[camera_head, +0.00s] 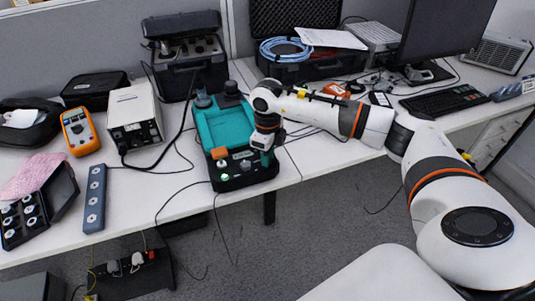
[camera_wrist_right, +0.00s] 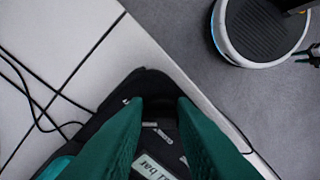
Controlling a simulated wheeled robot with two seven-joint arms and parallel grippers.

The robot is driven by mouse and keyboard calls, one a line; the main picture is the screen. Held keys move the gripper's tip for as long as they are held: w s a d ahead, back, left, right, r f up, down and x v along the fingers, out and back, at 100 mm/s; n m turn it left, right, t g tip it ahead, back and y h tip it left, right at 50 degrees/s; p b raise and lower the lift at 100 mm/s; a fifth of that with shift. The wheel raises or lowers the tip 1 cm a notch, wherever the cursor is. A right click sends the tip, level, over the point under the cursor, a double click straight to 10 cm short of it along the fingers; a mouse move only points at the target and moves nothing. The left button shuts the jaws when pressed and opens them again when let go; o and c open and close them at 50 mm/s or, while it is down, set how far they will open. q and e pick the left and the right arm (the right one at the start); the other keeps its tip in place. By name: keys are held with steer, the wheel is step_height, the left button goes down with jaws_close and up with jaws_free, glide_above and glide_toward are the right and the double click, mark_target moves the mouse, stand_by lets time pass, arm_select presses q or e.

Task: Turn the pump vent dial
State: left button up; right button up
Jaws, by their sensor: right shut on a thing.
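The pump (camera_head: 222,128) is a teal-topped unit with a black front panel, standing at the front edge of the white table in the head view. Its panel has an orange button (camera_head: 219,153) and a green-lit button (camera_head: 224,177). My right gripper (camera_head: 265,158) is down at the right side of this panel, shut on the vent dial, which the fingers hide. My left gripper is not in view.
An open black case (camera_head: 290,72) lies behind. Black cables cross the table and hang over its front edge.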

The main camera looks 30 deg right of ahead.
steer(key=shift+m, duration=0.3)
steer(key=o, duration=0.9)
steer(key=shift+o, duration=0.2)
step_height(320, 180, up, 12)
steer(key=shift+b, duration=0.4)
